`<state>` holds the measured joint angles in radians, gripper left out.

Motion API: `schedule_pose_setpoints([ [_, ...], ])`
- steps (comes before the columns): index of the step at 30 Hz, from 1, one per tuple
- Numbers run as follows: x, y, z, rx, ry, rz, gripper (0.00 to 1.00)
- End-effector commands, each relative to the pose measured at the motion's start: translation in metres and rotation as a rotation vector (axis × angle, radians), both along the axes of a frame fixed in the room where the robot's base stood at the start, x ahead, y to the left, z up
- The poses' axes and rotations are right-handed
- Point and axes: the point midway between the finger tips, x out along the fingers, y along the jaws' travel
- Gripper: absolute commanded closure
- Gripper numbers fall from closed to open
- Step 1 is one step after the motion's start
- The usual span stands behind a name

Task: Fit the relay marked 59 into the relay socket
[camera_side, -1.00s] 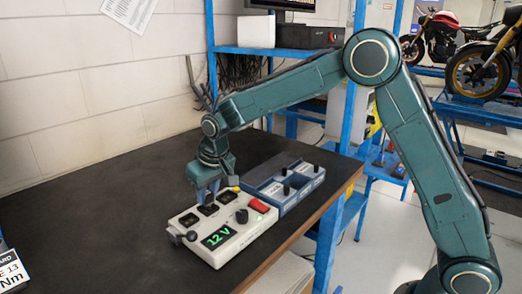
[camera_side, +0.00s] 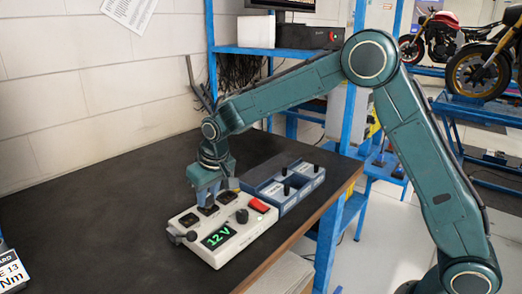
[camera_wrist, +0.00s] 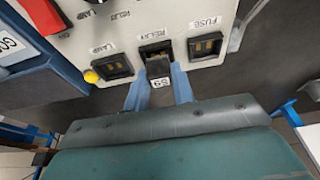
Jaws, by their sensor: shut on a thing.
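My gripper (camera_wrist: 160,88) is shut on a dark relay (camera_wrist: 158,69) with a white label marked 59, between its two blue fingers. The relay socket (camera_wrist: 155,47) is the middle of three dark sockets on a pale test box and is labelled RELAY. The relay overlaps the near part of this socket in the wrist view, and contacts show beyond it. I cannot tell how far the relay is in. In the side view my gripper (camera_side: 208,197) points down over the middle socket, and the fingers hide most of the relay.
The test box (camera_side: 217,250) has a LAMP socket (camera_wrist: 112,66) and a FUSE socket (camera_wrist: 206,46) beside the relay socket, a yellow lamp (camera_wrist: 91,76), a black knob (camera_side: 242,216), a red switch (camera_side: 259,205) and a 12 V display (camera_side: 218,236). A blue tray (camera_side: 288,208) stands behind it.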

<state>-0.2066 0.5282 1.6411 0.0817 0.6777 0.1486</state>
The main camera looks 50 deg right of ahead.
Motion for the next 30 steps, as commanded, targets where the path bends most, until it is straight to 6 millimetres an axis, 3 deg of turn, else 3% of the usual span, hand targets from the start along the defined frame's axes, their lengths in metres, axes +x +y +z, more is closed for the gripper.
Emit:
schedule_pose_setpoints([
  [30, 0.0001, 0.0, -0.0055, 0.0, 0.0, 0.0, 0.97],
])
